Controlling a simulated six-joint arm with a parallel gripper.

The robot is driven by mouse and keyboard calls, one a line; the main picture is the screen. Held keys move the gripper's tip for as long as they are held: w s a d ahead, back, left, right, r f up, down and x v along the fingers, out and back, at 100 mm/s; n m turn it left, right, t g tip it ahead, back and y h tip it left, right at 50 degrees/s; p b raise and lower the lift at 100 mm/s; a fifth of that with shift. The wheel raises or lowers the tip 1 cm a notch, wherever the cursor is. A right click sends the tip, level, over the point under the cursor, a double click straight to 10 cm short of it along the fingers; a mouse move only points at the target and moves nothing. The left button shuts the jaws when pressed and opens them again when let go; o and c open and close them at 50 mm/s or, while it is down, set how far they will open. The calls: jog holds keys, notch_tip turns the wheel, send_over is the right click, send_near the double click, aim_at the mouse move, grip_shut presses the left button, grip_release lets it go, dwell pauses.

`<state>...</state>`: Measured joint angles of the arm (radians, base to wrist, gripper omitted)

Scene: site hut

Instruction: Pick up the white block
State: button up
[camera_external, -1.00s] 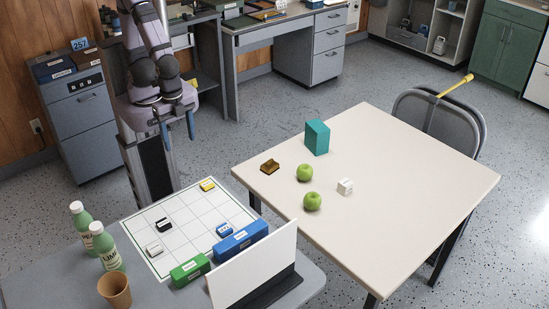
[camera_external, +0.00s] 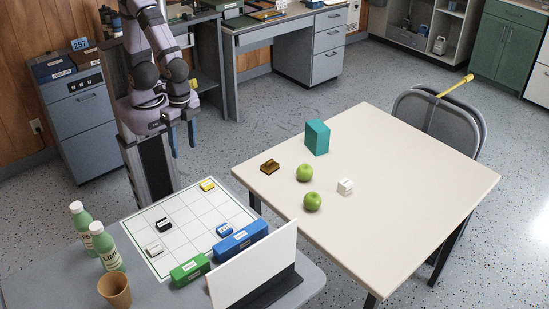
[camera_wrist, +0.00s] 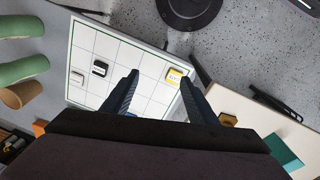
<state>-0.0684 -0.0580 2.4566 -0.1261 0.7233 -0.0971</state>
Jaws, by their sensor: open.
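A small white block (camera_external: 345,187) with a marking on top sits on the cream table, right of the green apples. Another whitish block (camera_external: 154,249) lies on the near left part of the white grid board (camera_external: 186,188); it also shows at the left of the board in the wrist view (camera_wrist: 77,78). My gripper (camera_external: 184,147) is open and empty, pointing down in the air beyond the board, well away from both. In the wrist view its two fingers (camera_wrist: 159,77) are apart, with the yellow block (camera_wrist: 174,76) seen between them. The table's white block is not visible there.
The cream table (camera_external: 410,205) also holds a teal box (camera_external: 317,137), two apples (camera_external: 304,173) and a brown object (camera_external: 269,166). Near the board are a black block (camera_external: 163,224), blue and green boxes, an upright white panel (camera_external: 255,264), bottles and a cup (camera_external: 115,291).

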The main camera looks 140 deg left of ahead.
jog(key=w+a+f+n+t+h+b, duration=0.1)
jog(key=w+a+f+n+b, duration=0.15)
jog(key=w+n, duration=0.35)
jog(key=w+a+f+n+t+h+b, duration=0.1)
jog(key=w+a+f+n+t+b, duration=0.2)
jog(key=w, duration=0.5)
jog(key=n+t+y+b, duration=0.3)
jog(key=n+t+b, duration=0.65)
jog(key=n, duration=1.45)
send_over(342, 180)
jog(key=s, duration=0.3)
jog(key=shift+g, duration=0.25)
jog(key=shift+a+f, duration=0.15)
jog(key=shift+f, duration=2.55)
notch_tip(342, 180, down, 2)
jog(key=shift+f, duration=0.2)
jog(key=shift+x, duration=0.9)
jog(key=shift+w+f, duration=0.25)
jog(key=shift+w, duration=0.3)
